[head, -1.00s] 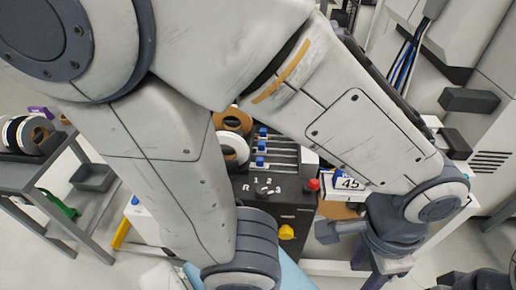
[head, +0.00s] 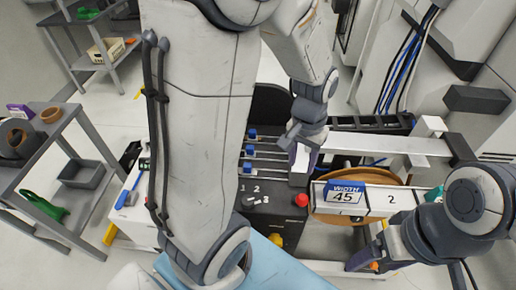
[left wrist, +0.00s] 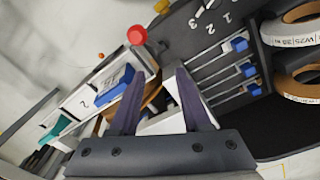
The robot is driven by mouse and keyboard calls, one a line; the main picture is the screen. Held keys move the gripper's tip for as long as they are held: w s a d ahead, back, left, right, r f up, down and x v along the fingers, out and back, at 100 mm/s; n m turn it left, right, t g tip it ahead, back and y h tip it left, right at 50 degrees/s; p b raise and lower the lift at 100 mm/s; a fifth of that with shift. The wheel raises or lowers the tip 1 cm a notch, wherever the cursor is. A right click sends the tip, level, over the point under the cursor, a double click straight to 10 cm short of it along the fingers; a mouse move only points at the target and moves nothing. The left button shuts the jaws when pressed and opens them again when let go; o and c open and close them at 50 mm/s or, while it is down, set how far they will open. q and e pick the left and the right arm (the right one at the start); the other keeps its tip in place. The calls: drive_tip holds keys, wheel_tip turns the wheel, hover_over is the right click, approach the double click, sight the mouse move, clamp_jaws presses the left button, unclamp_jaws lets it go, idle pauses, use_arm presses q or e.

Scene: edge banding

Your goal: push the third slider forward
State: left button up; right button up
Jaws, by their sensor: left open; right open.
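Three blue slider blocks sit on parallel metal rails of the dark machine, at the far (head: 252,133), middle (head: 249,150) and near (head: 247,167) rail. In the left wrist view they show at right (left wrist: 239,44), (left wrist: 249,70), (left wrist: 254,88). My left gripper (head: 298,158) is to the right of the rails, pointing down, apart from the blue blocks. Its dark fingers (left wrist: 155,95) are open in the left wrist view, with a white block partly between or beyond them. My right gripper (head: 368,258) is at lower right, away from the sliders.
A panel with numbered switches (head: 256,200), a red button (head: 301,200) and a yellow knob (head: 276,239) lies nearer than the rails. A shelf cart (head: 80,135) stands left.

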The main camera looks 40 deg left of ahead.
use_arm(q)
drive_tip(key=w+a+f+n, duration=0.2)
drive_tip(key=a+f+n, duration=0.15)
drive_tip(key=a, duration=0.75)
drive_tip(key=n, duration=0.2)
hover_over(247, 165)
wheel_tip(247, 165, down, 3)
drive_tip(key=shift+n, duration=0.25)
wheel_tip(247, 165, down, 10)
drive_tip(key=shift+r+p, duration=0.1)
drive_tip(key=shift+p, duration=0.7)
drive_tip(key=shift+f, duration=0.55)
clamp_jaws()
